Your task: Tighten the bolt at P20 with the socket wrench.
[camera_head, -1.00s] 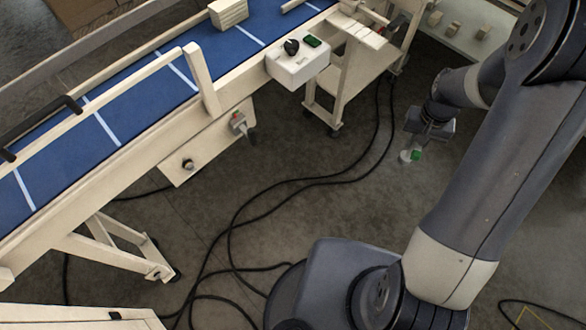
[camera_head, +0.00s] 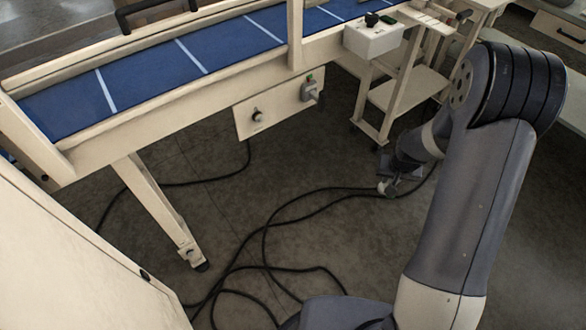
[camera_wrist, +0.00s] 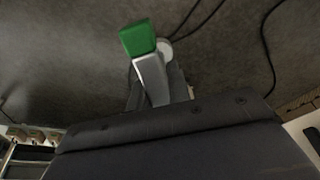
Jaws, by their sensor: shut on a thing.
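My gripper (camera_head: 398,172) hangs low over the floor, to the right of the conveyor's side panel. It is shut on a tool, which I take to be the socket wrench (camera_wrist: 151,78). In the wrist view the tool has a grey shaft with a green end. A pale round part (camera_wrist: 165,49) shows just behind it. In the head view only a small pale bit of the tool shows below my gripper. I cannot make out the bolt or a P20 mark in either view.
The blue-belted conveyor (camera_head: 150,82) runs across the back left. Its side panel (camera_head: 243,121) carries a black knob and a grey switch. A white control box (camera_head: 373,40) stands above a wooden cart (camera_head: 405,95). Black cables (camera_head: 285,222) cross the floor. A pale cabinet (camera_head: 75,255) stands at left.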

